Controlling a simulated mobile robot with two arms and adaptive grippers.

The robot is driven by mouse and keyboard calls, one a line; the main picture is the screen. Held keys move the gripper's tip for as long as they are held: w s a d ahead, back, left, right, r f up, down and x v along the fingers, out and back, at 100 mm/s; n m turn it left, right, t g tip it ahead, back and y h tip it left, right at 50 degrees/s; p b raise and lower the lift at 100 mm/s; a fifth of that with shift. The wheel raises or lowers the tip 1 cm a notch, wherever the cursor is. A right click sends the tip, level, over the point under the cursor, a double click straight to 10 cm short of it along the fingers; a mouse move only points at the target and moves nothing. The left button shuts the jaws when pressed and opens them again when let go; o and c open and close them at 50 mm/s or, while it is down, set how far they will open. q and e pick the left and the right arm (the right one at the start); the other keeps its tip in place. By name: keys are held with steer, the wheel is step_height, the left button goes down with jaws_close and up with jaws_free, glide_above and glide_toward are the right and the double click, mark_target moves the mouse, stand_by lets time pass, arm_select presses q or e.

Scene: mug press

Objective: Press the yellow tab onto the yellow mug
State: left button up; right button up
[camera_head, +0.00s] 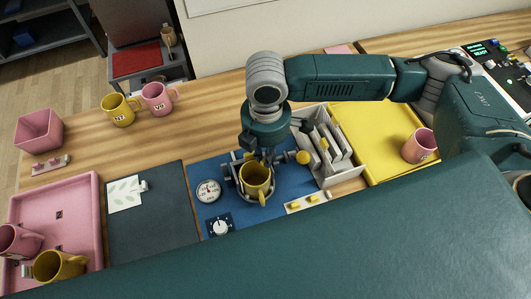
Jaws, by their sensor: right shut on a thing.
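The yellow mug (255,183) stands in a dark round holder on the blue mat (207,172). My right gripper (256,160) points down from above at the mug's upper part and is shut on it; its fingers and the rim partly hide each other. Two small yellow tabs, a left one (293,206) and a right one (314,198), sit on a pale strip right of the holder, apart from the mug. My left gripper is out of view.
A white slotted rack (345,171) stands close right of the gripper, before a yellow tray (377,124) with a pink mug (419,146). A dial gauge (208,190) and a knob box (220,227) lie left. A pink tray (83,206) holds mugs.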

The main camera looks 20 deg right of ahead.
steer(key=shift+s+f, duration=0.1)
stand_by(0.8)
steer(key=o, duration=0.8)
steer(key=shift+c, duration=0.2)
step_height(320, 180, up, 12)
steer(key=shift+d, duration=0.1)
